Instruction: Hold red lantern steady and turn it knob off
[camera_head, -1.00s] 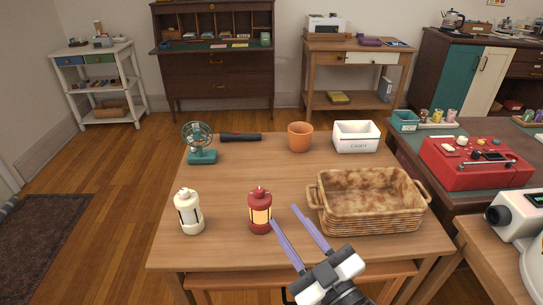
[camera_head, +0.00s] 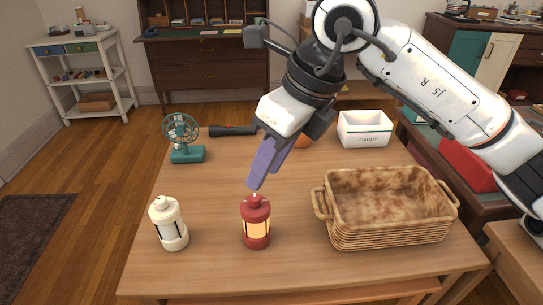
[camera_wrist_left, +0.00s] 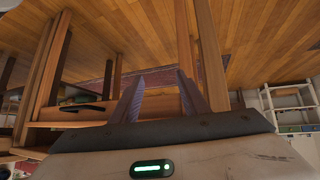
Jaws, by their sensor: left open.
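The red lantern (camera_head: 256,222) stands upright on the wooden table, its window glowing warm yellow. My right gripper (camera_head: 255,184) points down at the lantern's top from above, its purple fingertips right at the small top piece. The fingers overlap in this view, so I cannot tell their gap or whether they touch the lantern. The lantern's knob cannot be made out clearly. My left gripper (camera_wrist_left: 160,92) shows only in the left wrist view, open and empty, with table legs and floor behind it; the lantern is not in that view.
A cream lantern (camera_head: 169,225) stands to the left and a wicker basket (camera_head: 390,232) to the right. Behind are a teal fan (camera_head: 187,153), a dark flashlight (camera_head: 232,130) and a white caddy (camera_head: 364,130). My right arm partly hides an orange pot (camera_head: 303,141). The table's front is clear.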

